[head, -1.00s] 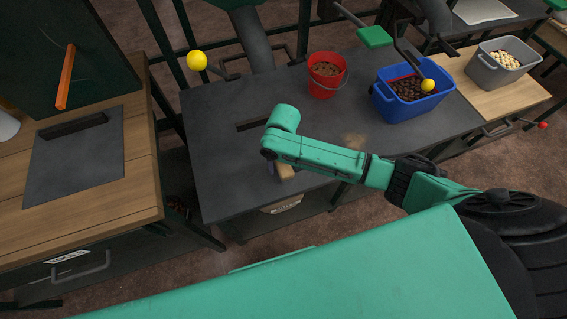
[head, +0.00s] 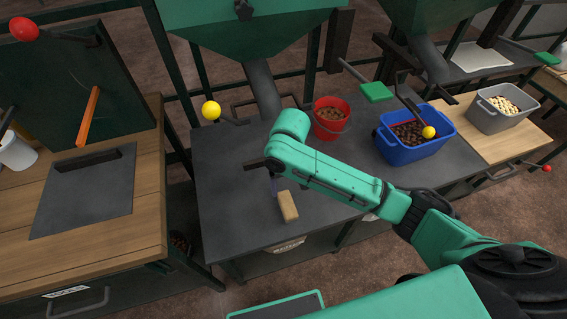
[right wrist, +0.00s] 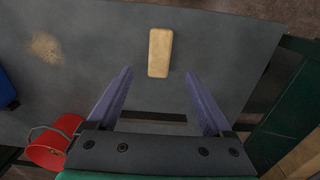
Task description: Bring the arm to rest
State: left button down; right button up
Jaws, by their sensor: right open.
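My right arm reaches in from the right in the head view, over the dark grey table (head: 225,200). Its gripper is mostly hidden behind the wrist in the head view. In the right wrist view my right gripper (right wrist: 158,92) is open, its two purple fingers apart with nothing between them. A light wooden block (head: 288,206) lies on the table near the gripper. The block (right wrist: 160,53) also shows in the right wrist view, lying beyond the fingertips and apart from them. My left gripper is not in view.
A red bucket (head: 331,128) and a blue bin (head: 400,154) of brown pieces stand behind and right of the arm. A grey bin (head: 490,122) is further right. A yellow ball-ended lever (head: 211,111) stands at the back left. The table's left part is clear.

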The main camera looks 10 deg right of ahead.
jog(key=s+a+f+n+t+y, duration=0.1)
jog(key=s+a+n+t+y, duration=0.1)
jog(key=s+y, duration=0.15)
jog(key=s+d+f+m+t+h, duration=0.1)
jog(key=s+d+h, duration=0.1)
jog(key=s+d, duration=0.35)
jog(key=s+d+t+h, duration=0.1)
jog(key=s+d, duration=0.2)
jog(key=d, duration=0.5)
notch_tip(320, 180, down, 22)
jog(key=s+g, duration=0.2)
jog(key=s+d+f+g, duration=0.1)
jog(key=s+d+f, duration=0.2)
jog(key=s+f, duration=1.2)
jog(key=shift+s+d+f+n, duration=0.2)
jog(key=shift+s+f+n, duration=0.1)
jog(key=shift+s, duration=0.7)
